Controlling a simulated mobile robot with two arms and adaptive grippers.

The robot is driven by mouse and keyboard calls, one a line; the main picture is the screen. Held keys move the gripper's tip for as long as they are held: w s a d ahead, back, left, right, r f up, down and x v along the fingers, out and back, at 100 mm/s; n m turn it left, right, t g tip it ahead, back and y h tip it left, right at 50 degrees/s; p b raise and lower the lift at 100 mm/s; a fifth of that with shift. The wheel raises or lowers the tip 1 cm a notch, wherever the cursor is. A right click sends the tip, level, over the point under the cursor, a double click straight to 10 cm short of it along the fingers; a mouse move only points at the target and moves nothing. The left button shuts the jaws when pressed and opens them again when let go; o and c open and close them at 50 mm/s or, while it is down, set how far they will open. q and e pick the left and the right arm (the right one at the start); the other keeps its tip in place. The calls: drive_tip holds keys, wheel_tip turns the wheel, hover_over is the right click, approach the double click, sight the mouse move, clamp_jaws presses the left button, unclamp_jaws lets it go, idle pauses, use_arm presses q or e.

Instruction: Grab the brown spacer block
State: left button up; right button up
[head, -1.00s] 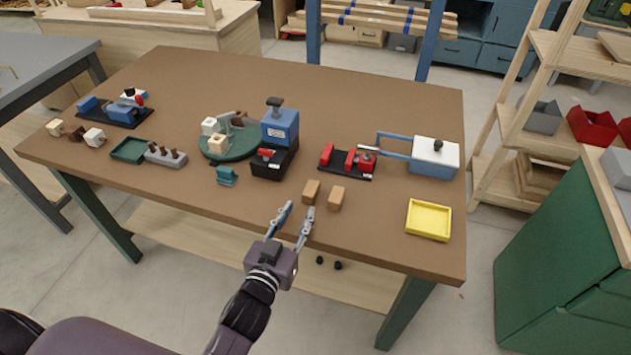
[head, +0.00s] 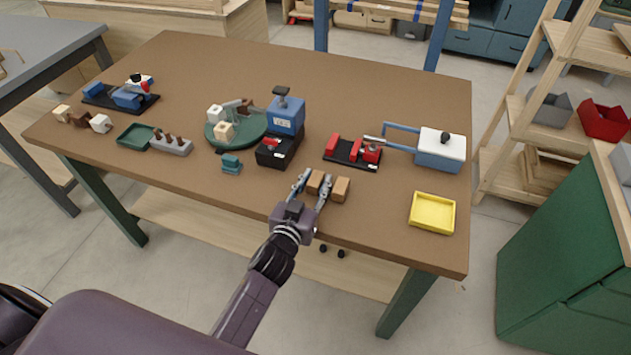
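Two similar brown blocks stand side by side near the table's front edge in the head view: a left brown block (head: 315,183) and a right brown block (head: 341,190). My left gripper (head: 315,175) is open, with its fingers on either side of the left brown block. The right finger lies in the narrow gap between the two blocks. I cannot tell whether either finger touches a block. A darker brown block (head: 79,120) sits far left between a cream block and a white block. My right gripper is not in view.
A yellow tray (head: 432,213) lies right of the blocks. A red-and-black fixture (head: 353,152), a black-and-blue device (head: 284,130) and a small teal piece (head: 231,163) stand around them. A blue-and-white box (head: 440,148) is farther right. The table's front left is mostly clear.

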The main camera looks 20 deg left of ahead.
use_arm(q)
drive_tip(key=c, duration=0.8)
drive_tip(key=shift+r, duration=0.1)
